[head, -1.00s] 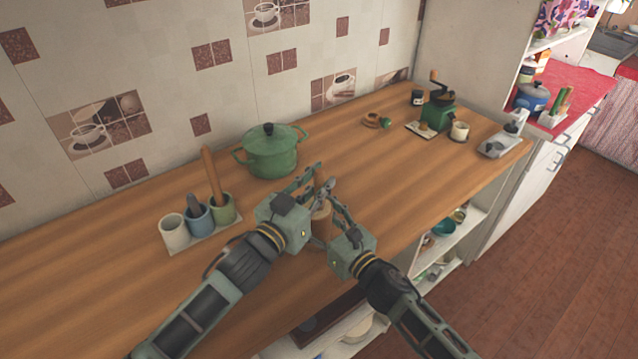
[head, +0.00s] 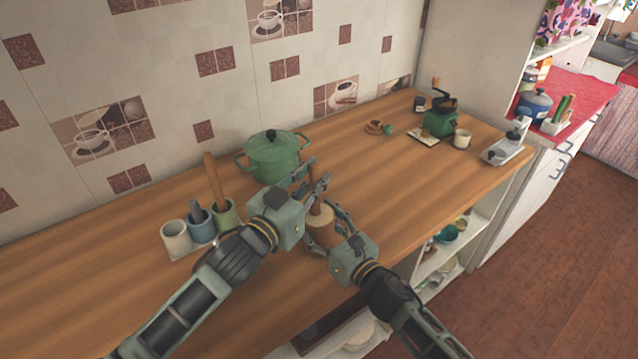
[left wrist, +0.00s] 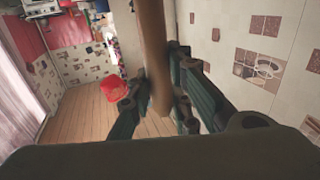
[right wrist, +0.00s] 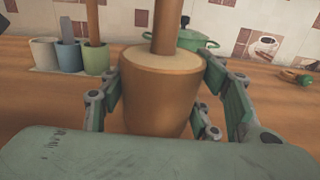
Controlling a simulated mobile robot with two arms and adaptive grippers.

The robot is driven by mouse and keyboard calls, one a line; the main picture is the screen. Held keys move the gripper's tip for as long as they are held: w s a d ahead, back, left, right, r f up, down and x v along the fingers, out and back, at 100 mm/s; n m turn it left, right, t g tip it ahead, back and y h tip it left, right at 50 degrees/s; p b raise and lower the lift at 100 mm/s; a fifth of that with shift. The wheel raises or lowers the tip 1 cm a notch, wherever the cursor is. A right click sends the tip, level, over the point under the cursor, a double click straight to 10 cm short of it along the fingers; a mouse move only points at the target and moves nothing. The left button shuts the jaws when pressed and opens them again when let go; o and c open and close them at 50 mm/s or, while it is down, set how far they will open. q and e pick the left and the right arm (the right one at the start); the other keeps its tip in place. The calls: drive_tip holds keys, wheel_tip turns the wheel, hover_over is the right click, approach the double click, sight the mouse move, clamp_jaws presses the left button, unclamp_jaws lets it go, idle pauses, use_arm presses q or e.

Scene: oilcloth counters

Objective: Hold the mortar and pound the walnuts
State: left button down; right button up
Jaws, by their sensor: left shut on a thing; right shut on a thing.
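A wooden mortar (head: 319,218) stands upright near the front edge of the counter; it fills the middle of the right wrist view (right wrist: 160,95). My right gripper (head: 323,228) is shut around its sides. My left gripper (head: 320,178) is above the mortar, shut on a wooden pestle (head: 315,188). The pestle's shaft shows in the left wrist view (left wrist: 152,40). In the right wrist view the pestle (right wrist: 178,28) stands upright over the mortar's top, with its lower end at the mouth. I cannot see any walnuts; the mortar's inside is hidden.
A green lidded pot (head: 272,156) stands behind my left gripper. A rack with white, blue and green cups (head: 201,228) is at the left. A green grinder (head: 440,118), a small jar (head: 462,138) and a grey tool (head: 507,148) stand at the right end.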

use_arm(q)
drive_tip(key=shift+f, duration=0.15)
idle(0.3)
drive_tip(key=shift+f, duration=1.4)
drive_tip(key=shift+r, duration=0.1)
drive_tip(key=shift+r, duration=0.95)
drive_tip(key=shift+r, duration=5.35)
use_arm(e)
drive_tip(key=o, duration=1.4)
